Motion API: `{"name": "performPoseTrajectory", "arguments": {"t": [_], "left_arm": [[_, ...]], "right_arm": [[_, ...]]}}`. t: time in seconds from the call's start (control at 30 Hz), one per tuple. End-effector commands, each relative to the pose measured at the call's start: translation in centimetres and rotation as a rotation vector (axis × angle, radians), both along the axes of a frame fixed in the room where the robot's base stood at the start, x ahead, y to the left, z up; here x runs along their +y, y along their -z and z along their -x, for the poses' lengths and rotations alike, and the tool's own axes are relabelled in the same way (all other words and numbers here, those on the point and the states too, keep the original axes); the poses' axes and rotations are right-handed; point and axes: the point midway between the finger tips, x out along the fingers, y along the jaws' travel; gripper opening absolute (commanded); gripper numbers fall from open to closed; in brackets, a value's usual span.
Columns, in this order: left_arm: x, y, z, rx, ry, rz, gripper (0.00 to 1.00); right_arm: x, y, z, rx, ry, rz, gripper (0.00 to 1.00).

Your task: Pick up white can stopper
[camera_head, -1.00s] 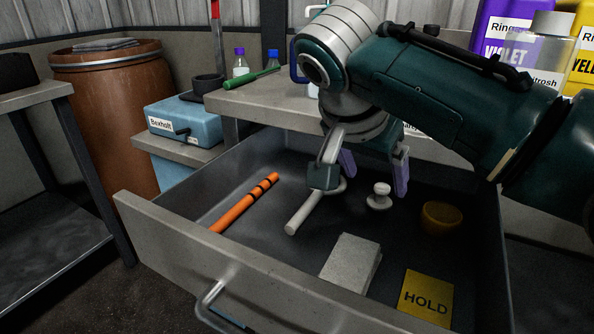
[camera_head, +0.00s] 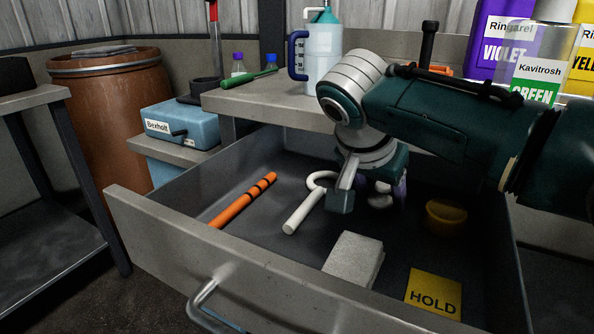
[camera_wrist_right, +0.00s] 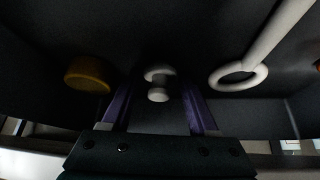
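The white can stopper (camera_wrist_right: 158,94), a small knob with a wider disc, stands in the open drawer (camera_head: 220,262). In the head view the stopper (camera_head: 380,202) is partly hidden by my right wrist and fingers. My right gripper (camera_head: 384,190) is lowered into the drawer over it. In the right wrist view my right gripper (camera_wrist_right: 158,88) has its two purple fingers spread, one on each side of the stopper, with dark gaps on both sides. I cannot tell how deep the tips reach around it. My left gripper is not in view.
Around it in the drawer are a white ring-ended tool (camera_head: 304,210), an amber cup (camera_head: 444,217), a pale block (camera_head: 352,258), a yellow HOLD card (camera_head: 433,292) and an orange stick (camera_head: 242,200). A worktop (camera_head: 290,104) with bottles overhangs the drawer's back.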

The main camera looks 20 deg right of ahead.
Motion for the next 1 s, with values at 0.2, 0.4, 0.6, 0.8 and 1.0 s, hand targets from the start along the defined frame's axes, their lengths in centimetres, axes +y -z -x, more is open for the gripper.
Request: {"name": "performPoseTrajectory", "arguments": {"t": [0.2, 0.4, 0.6, 0.8, 1.0], "left_arm": [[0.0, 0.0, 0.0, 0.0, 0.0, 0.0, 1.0], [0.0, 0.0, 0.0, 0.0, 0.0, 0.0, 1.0], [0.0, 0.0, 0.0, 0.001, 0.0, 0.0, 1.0], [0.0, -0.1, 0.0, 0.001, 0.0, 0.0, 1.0], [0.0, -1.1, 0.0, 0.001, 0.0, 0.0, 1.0]], "right_arm": [[0.0, 0.0, 0.0, 0.0, 0.0, 0.0, 0.34], [0.0, 0.0, 0.0, 0.0, 0.0, 0.0, 0.12], [0.0, 0.0, 0.0, 0.0, 0.0, 0.0, 0.0], [0.0, -0.2, 0.0, 0.0, 0.0, 0.0, 0.0], [0.0, -2.1, 0.0, -0.002, 0.001, -0.002, 0.0]]}}
